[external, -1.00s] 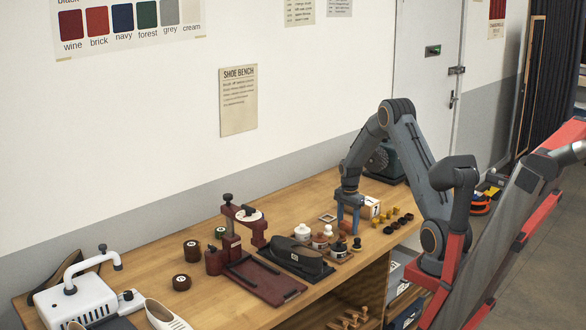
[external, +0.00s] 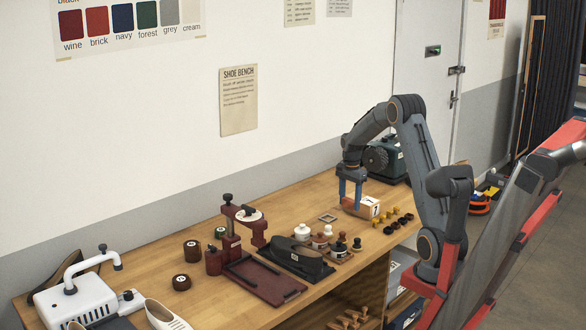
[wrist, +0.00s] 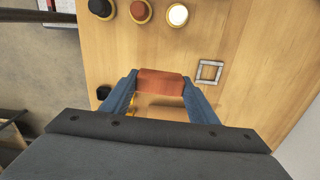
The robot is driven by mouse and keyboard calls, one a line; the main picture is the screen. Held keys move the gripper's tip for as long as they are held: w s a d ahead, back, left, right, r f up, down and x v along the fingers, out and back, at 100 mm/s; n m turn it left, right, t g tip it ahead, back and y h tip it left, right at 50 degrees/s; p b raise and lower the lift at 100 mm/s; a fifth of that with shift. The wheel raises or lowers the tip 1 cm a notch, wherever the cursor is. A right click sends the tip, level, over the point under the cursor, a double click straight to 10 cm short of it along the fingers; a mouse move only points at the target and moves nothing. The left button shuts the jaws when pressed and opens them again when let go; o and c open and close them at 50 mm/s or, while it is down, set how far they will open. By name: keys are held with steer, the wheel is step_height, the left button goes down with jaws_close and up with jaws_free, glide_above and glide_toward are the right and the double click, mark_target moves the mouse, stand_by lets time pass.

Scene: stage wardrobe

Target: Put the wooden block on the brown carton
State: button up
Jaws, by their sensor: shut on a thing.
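My gripper (external: 352,198) is shut on the wooden block (wrist: 161,82), a reddish-brown piece between the blue fingertips in the wrist view. In the external view the block is small and hard to separate from the carton behind it. The brown carton (external: 374,209), with a white numbered label, stands on the bench just right of my fingers. In the wrist view a tan surface shows below the block between the fingers; I cannot tell if it is the carton's top. Whether the block touches the carton cannot be told.
A small square frame (external: 328,218) lies left of my gripper on the bench (external: 215,283). Several bottles (external: 302,231) and a black brush-like piece (external: 298,262) stand nearer. Several yellow and dark spools (external: 397,219) lie right of the gripper. A dark green machine (external: 391,160) is behind.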

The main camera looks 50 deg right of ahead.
step_height(320, 180, up, 7)
glide_above(368, 200)
steer(key=shift+a+f+p, duration=0.1)
steer(key=shift+f+p, duration=1.7)
steer(key=shift+f, duration=3.25)
steer(key=o, duration=0.6)
steer(key=shift+f, duration=0.15)
steer(key=o, duration=0.4)
